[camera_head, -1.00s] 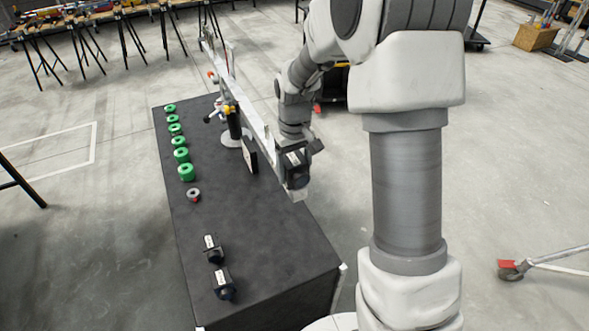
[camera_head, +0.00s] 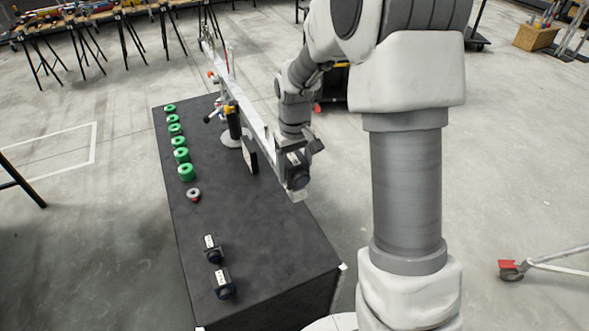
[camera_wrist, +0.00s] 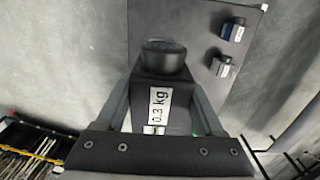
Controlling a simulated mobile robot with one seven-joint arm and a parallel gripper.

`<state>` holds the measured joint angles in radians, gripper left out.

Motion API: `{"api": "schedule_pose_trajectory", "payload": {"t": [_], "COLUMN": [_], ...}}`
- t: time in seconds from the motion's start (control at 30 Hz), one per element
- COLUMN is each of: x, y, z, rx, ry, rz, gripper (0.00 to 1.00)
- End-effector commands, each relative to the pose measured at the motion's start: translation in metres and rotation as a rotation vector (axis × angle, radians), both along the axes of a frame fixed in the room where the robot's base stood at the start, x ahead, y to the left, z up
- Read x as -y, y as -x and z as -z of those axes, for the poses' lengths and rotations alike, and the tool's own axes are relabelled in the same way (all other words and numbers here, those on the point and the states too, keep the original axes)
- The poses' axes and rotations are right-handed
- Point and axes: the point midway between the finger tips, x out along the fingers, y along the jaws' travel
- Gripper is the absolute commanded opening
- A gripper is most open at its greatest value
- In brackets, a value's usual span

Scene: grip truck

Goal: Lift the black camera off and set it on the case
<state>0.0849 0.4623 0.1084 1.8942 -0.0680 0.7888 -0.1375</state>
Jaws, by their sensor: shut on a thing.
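A black camera (camera_wrist: 162,82) with a round lens and a white "0.3 kg" label sits between the two fingers of my gripper (camera_wrist: 160,115) in the wrist view. My gripper (camera_head: 296,158) is shut on it. In the head view the held camera (camera_head: 298,175) is at the near end of a long pale beam (camera_head: 262,136). I cannot tell whether it touches the beam. The case (camera_head: 262,250) is a large black box with a flat top below the beam. In the wrist view part of its top (camera_wrist: 190,25) shows beyond the held camera.
The case's near right top is clear. The beam's stand (camera_head: 231,140) rises from the case.

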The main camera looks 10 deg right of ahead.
Motion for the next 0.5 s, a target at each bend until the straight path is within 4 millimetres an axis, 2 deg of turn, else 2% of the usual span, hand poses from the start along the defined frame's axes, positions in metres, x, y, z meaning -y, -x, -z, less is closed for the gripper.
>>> {"api": "schedule_pose_trajectory", "payload": {"t": [0.5], "x": [0.0], "y": [-0.0005], "z": [-0.0116], "rx": [0.002], "ry": [0.0], "rz": [0.0], "gripper": [0.4]}}
